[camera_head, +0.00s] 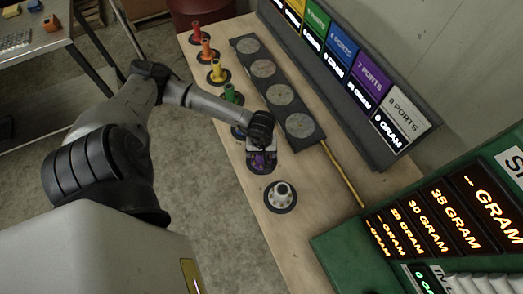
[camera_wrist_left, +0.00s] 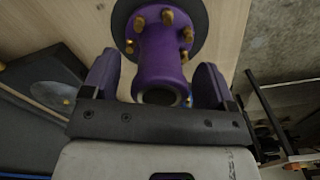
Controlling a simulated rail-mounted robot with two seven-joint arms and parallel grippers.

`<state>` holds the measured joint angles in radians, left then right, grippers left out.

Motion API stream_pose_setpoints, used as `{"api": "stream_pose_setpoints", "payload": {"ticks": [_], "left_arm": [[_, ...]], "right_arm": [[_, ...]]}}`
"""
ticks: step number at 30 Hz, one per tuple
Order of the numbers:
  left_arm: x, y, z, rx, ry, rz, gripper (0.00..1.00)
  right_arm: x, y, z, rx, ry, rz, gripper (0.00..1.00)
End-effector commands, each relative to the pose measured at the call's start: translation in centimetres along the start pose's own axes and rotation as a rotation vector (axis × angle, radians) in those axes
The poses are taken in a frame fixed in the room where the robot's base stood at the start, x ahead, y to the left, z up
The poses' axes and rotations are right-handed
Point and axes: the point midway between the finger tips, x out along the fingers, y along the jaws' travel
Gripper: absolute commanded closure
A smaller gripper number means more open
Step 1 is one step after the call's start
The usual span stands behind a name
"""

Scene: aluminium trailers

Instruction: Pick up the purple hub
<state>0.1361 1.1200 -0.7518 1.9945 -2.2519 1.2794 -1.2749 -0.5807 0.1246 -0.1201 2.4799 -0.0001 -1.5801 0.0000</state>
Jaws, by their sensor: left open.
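The purple hub (camera_head: 262,161) stands on a dark round base on the wooden table, in the row of coloured hubs. In the left wrist view the purple hub (camera_wrist_left: 161,55) shows its gold ports and the round open end of its neck. My left gripper (camera_head: 261,148) is right above the hub and partly hides it. In the left wrist view my left gripper (camera_wrist_left: 158,85) is open, one finger on each side of the hub's neck, with gaps visible. My right gripper is not in view.
A white hub (camera_head: 281,194) stands nearest on the table; green (camera_head: 231,95), yellow (camera_head: 216,72), orange (camera_head: 206,48) and red (camera_head: 196,31) hubs stand beyond. A dark strip with round pads (camera_head: 282,97) lies to the right, before the port signs (camera_head: 370,85). A green display box (camera_head: 440,215) stands at lower right.

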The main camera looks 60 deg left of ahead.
Motion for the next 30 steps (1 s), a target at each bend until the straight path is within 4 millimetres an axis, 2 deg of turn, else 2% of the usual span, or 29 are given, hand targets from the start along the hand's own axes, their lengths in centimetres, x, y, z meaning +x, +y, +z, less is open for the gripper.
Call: {"api": "stream_pose_setpoints", "payload": {"ticks": [6, 14, 30], "left_arm": [[1.6, 0.0, 0.0, 0.0, -0.001, 0.0, 0.2], [1.7, 0.0, 0.0, 0.001, 0.0, 0.0, 0.21], [1.7, 0.0, 0.0, 0.001, 0.0, 0.0, 0.73]], "right_arm": [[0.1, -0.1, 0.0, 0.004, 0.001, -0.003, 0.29], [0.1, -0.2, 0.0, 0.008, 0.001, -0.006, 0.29], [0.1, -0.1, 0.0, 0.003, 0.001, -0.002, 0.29]]}}
